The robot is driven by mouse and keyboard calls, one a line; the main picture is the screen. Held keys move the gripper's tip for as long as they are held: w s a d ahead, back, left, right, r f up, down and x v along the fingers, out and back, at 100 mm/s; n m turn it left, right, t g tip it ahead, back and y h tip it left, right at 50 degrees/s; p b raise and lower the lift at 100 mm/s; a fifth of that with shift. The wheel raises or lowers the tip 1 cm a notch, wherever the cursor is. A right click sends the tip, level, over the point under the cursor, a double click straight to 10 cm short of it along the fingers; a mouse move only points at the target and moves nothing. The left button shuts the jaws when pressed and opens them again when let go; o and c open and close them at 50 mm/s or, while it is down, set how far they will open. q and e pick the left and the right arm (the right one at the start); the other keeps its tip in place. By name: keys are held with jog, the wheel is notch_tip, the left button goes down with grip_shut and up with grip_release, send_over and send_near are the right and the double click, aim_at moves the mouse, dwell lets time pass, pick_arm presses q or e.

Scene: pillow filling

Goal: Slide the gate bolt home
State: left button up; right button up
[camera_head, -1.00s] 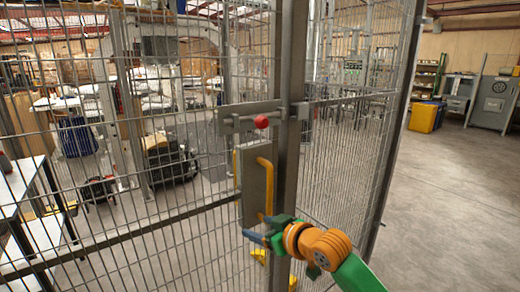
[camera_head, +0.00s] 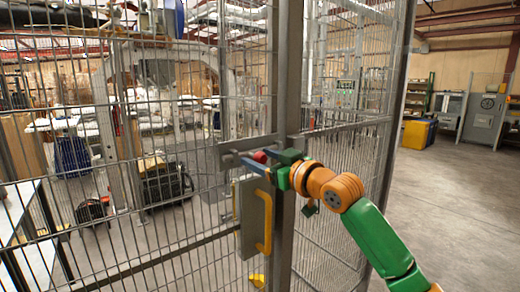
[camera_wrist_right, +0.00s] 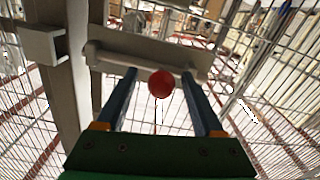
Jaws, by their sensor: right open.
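The gate bolt (camera_head: 233,148) is a grey bar on a plate on the mesh gate, with a red ball knob (camera_head: 260,156). My right gripper (camera_head: 252,156) is at the bolt, its blue fingers open on either side of the knob. In the right wrist view the knob (camera_wrist_right: 161,84) sits between the two fingers (camera_wrist_right: 159,76), with a gap on both sides. The bolt plate (camera_wrist_right: 150,58) runs across behind it. A square grey bracket (camera_wrist_right: 42,42) shows on the post side; in the head view my gripper hides that spot. My left gripper is not in view.
The grey gate post (camera_head: 287,80) stands beside the bolt. A yellow pull handle (camera_head: 265,222) on a grey plate is just below my gripper. Wire mesh panels fill both sides. The floor (camera_head: 450,200) at right is clear. A table (camera_head: 30,235) stands behind the mesh at left.

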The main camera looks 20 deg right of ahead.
jog(key=shift+w+a, duration=0.1)
jog(key=shift+w, duration=0.1)
jog(key=shift+s, duration=0.15)
grip_shut()
dwell(1.2)
